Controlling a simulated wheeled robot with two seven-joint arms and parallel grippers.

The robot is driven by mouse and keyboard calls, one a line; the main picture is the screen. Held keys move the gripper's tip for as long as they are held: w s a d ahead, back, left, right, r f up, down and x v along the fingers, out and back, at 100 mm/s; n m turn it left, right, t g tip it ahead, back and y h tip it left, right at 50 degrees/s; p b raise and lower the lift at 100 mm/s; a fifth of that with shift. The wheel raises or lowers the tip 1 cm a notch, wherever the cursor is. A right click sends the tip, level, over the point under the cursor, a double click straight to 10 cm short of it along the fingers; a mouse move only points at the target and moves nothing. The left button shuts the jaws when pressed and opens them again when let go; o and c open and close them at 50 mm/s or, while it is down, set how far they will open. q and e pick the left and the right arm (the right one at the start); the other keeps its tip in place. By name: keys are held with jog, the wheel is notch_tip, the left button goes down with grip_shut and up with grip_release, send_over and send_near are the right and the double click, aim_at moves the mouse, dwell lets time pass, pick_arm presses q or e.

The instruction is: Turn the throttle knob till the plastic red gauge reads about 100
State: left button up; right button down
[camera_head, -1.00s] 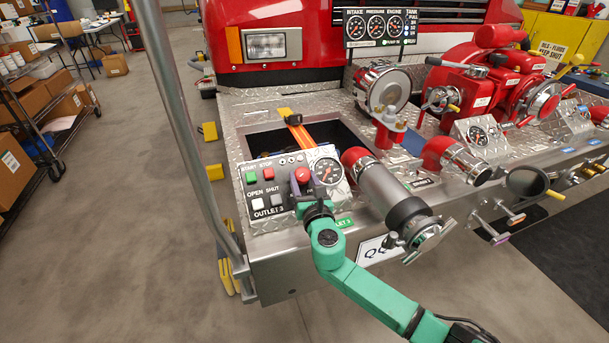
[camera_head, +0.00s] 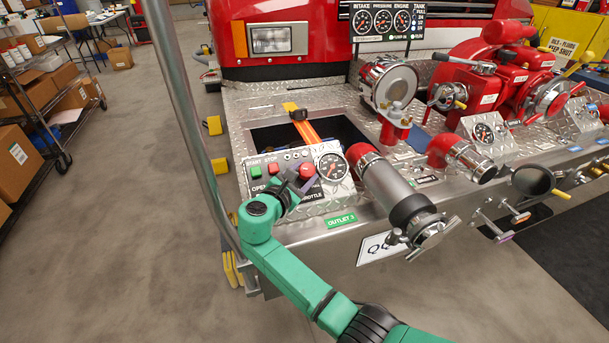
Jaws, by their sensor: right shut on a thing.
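The red throttle knob (camera_head: 307,169) sits on the outlet panel, beside a round gauge. My right gripper (camera_head: 299,182) is at the knob from its lower left, shut on it; the green wrist hides part of the panel and its lettering. The round gauge (camera_head: 332,167) has a white-marked dial and a dark face; its reading is too small to tell. Three more round gauges (camera_head: 382,20) stand in a row on the black board at the back, also too small to read. I cannot tell which gauge is the plastic red one. My left gripper is not in view.
A green button (camera_head: 257,171) and a red button (camera_head: 273,169) sit left of the knob. A grey outlet pipe (camera_head: 390,190) stands close on the right. A metal post (camera_head: 188,120) rises at the left.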

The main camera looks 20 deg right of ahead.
jog(key=shift+m+g, duration=0.4)
jog(key=shift+c, duration=1.4)
grip_release()
